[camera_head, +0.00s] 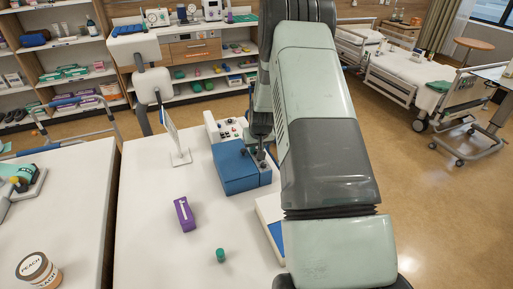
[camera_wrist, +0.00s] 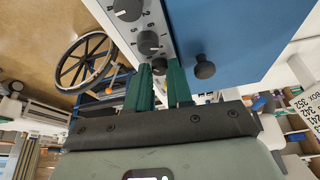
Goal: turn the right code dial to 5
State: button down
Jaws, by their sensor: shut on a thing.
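A blue box (camera_head: 235,172) with a pale dial panel stands on the white table. In the wrist view the panel (camera_wrist: 165,22) carries black code dials in a row: one at the top (camera_wrist: 127,9), a middle one (camera_wrist: 149,42), and an end one (camera_wrist: 159,67) between my fingertips. My gripper (camera_wrist: 160,72) has its green fingers closed on this end dial. The dial it holds is mostly hidden, and I cannot read its number. A black knob (camera_wrist: 204,67) stands out from the blue face beside the fingers. In the head view my arm partly covers the box's right side.
A white device with knobs (camera_head: 226,128) stands behind the box, and a tilted panel on a stand (camera_head: 178,145) is to its left. A purple item (camera_head: 184,213) and a green cylinder (camera_head: 220,255) lie in front. The table's left front is mostly clear.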

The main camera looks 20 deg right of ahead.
jog(key=c, duration=1.3)
grip_release()
